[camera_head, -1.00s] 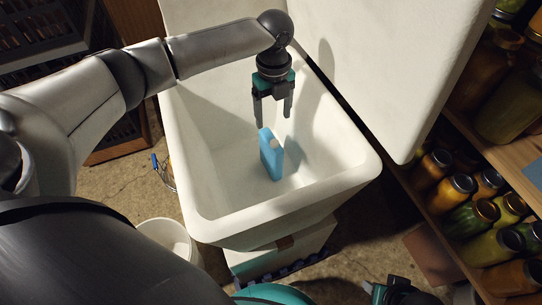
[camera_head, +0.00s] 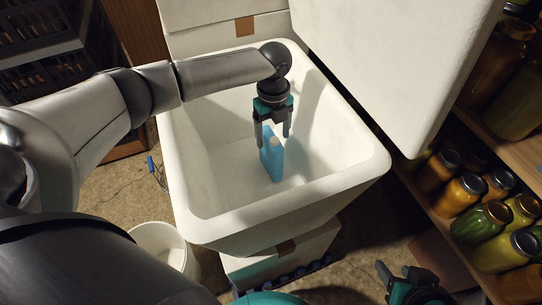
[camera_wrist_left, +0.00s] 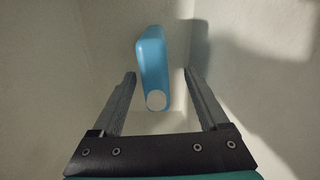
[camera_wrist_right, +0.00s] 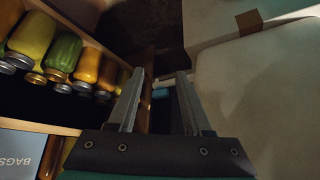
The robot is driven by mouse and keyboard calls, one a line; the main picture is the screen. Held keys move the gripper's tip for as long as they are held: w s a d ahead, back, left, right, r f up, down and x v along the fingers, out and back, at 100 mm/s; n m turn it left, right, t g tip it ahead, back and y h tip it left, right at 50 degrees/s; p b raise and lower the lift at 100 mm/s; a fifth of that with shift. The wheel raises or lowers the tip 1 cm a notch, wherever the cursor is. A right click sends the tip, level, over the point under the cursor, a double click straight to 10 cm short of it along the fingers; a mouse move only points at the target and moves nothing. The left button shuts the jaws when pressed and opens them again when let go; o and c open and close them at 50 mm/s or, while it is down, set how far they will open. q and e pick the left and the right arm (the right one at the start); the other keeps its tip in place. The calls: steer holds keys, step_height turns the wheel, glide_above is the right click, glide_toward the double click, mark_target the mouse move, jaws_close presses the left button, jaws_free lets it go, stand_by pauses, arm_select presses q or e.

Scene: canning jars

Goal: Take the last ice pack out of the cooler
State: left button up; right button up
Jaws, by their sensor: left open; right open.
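A blue ice pack (camera_head: 272,158) with a pale round cap stands upright on the floor of the white cooler (camera_head: 216,228). My left gripper (camera_head: 272,140) is open inside the cooler, fingers pointing down, right above and around the top of the pack. In the left wrist view the ice pack (camera_wrist_left: 153,62) lies between the open fingers (camera_wrist_left: 161,85), with its white cap toward the gripper. Whether the fingers touch it I cannot tell. My right gripper (camera_head: 405,277) is open and empty at the lower right, outside the cooler; its fingers (camera_wrist_right: 160,85) also show in the right wrist view.
The raised cooler lid (camera_head: 400,70) stands at the right. Shelves with jars (camera_head: 483,221) line the right side. A white bucket (camera_head: 160,240) is on the floor at the lower left. The cooler walls surround my left gripper.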

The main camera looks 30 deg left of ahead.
arm_select(q)
steer(key=shift+s+f+b, duration=0.1)
steer(key=shift+f+b, duration=0.45)
steer(key=shift+f, duration=0.25)
steer(key=shift+s+a+f+b, duration=0.1)
steer(key=shift+s+f+b, duration=0.05)
steer(key=shift+f+b, duration=0.9)
steer(key=shift+f, duration=0.3)
steer(key=shift+f+b, duration=0.4)
steer(key=shift+f, duration=0.25)
arm_select(e)
steer(key=w+a+r+t+y, duration=0.1)
steer(key=w+a+t+y, duration=0.2)
steer(key=a+t, duration=0.4)
steer(key=shift+w+a+r+y, duration=0.25)
steer(key=shift+a+r+y, duration=0.15)
steer(key=shift+y, duration=0.1)
arm_select(q)
jaws_close()
arm_select(e)
steer(key=shift+f, duration=0.1)
